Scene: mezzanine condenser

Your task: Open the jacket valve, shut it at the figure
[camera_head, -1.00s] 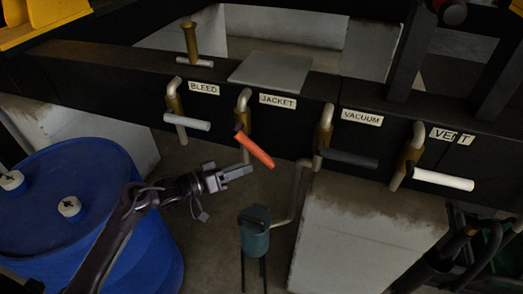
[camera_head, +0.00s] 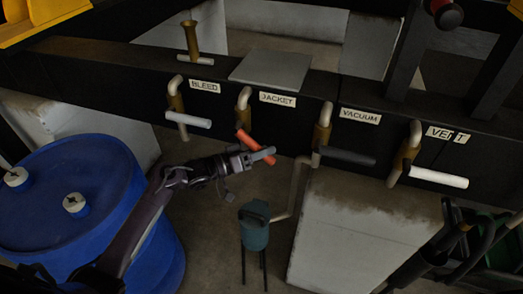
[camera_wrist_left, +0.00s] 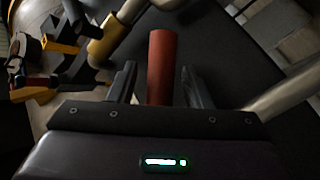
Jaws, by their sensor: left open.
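The jacket valve has a red-orange handle (camera_head: 246,138) on a brass body under the JACKET label (camera_head: 277,99). The handle slants down to the right. My left gripper (camera_head: 265,154) is at the lower end of the handle and covers part of it. In the left wrist view the red handle (camera_wrist_left: 161,66) stands between the two open fingers of the left gripper (camera_wrist_left: 160,85), with a gap on each side. No figure or gauge can be made out. My right gripper is not in view.
White BLEED (camera_head: 188,120), black VACUUM (camera_head: 347,156) and white VENT (camera_head: 438,177) handles flank the jacket valve on the dark beam. A blue drum (camera_head: 75,165) stands at left. A teal device (camera_head: 254,232) on legs stands below, a pale block (camera_head: 360,235) to its right.

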